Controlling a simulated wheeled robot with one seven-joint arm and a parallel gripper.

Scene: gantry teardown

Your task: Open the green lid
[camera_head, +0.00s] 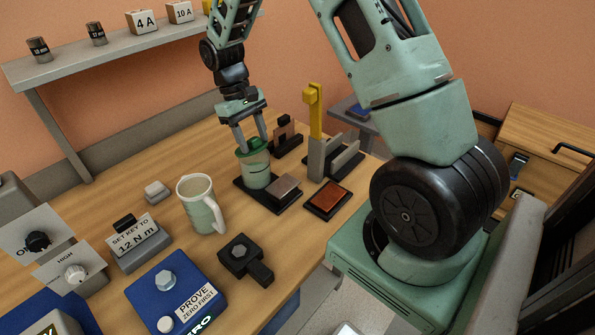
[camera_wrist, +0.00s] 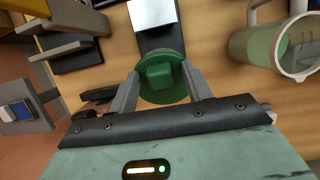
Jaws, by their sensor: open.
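The green lid (camera_head: 251,145) sits on top of a pale green cylindrical container (camera_head: 257,171), which stands upright on a dark base plate on the table. My gripper (camera_head: 251,144) points down over it with a finger on each side of the lid. In the wrist view the round lid (camera_wrist: 161,80) with its raised square knob lies between the fingers of my gripper (camera_wrist: 160,85). The jaws are open. I cannot tell whether the fingers touch the lid's rim.
A green jug (camera_head: 201,206) stands to the left. A yellow-handled lever (camera_head: 315,112) rises close on the right. A copper-coloured pad (camera_head: 327,199) lies in front of it. A blue block with a bolt (camera_head: 178,293) and a black clamp (camera_head: 245,259) are nearer.

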